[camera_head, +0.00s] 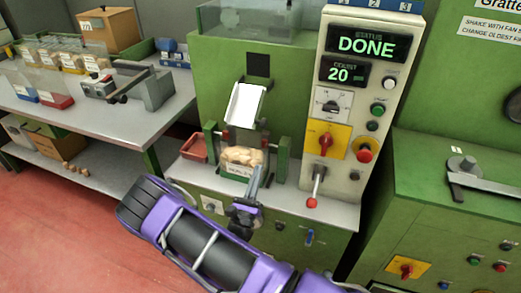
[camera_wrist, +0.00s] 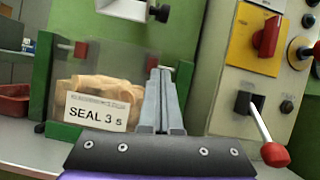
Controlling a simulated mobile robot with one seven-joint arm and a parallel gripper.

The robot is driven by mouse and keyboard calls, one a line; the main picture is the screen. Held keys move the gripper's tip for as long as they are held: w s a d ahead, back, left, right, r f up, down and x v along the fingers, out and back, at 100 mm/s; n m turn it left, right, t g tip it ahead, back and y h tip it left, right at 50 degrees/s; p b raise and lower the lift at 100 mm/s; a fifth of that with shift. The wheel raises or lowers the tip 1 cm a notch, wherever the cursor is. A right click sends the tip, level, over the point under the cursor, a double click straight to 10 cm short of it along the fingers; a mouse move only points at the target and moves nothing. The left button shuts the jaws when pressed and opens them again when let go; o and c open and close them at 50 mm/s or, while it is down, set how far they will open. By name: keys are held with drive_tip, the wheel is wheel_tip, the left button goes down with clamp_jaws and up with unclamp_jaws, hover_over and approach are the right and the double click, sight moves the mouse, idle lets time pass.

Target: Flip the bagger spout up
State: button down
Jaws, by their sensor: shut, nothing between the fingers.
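The bagger spout (camera_head: 243,105) is a white sloping chute on the green machine, tilted downward toward the bag below it. A clear bag of corks (camera_head: 240,156) sits under it between green posts, and it also shows in the wrist view (camera_wrist: 108,88) behind a label reading "SEAL 3 s" (camera_wrist: 95,112). My gripper (camera_head: 258,168) is shut and empty, just in front and to the right of the bag, below the spout. Its fingers (camera_wrist: 160,74) point toward the machine in the wrist view. Whether they touch the bag's holder I cannot tell.
A control panel (camera_head: 350,112) reading DONE and 20 stands right of the spout, with a red-knobbed lever (camera_head: 313,202) low on it. A red tray (camera_head: 194,146) sits left of the bag. A workbench (camera_head: 120,121) with bins is at left, a green cabinet (camera_head: 450,190) at right.

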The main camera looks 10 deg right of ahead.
drive_tip(key=w+d+r, duration=0.1)
drive_tip(key=w+r, duration=0.1)
drive_tip(key=w+d+r, duration=0.1)
drive_tip(key=w+r, duration=0.1)
drive_tip(key=w, duration=0.1)
drive_tip(key=w+d+r, duration=0.1)
drive_tip(key=w+r, duration=0.1)
drive_tip(key=r, duration=0.1)
drive_tip(key=shift+w+d, duration=0.15)
drive_tip(key=shift+d, duration=0.05)
drive_tip(key=shift+a+r, duration=0.15)
drive_tip(key=shift+r, duration=0.5)
drive_tip(key=shift+r, duration=0.1)
drive_tip(key=shift+s+a+r+p, duration=0.1)
drive_tip(key=shift+s+r+p, duration=0.15)
drive_tip(key=shift+p, duration=0.65)
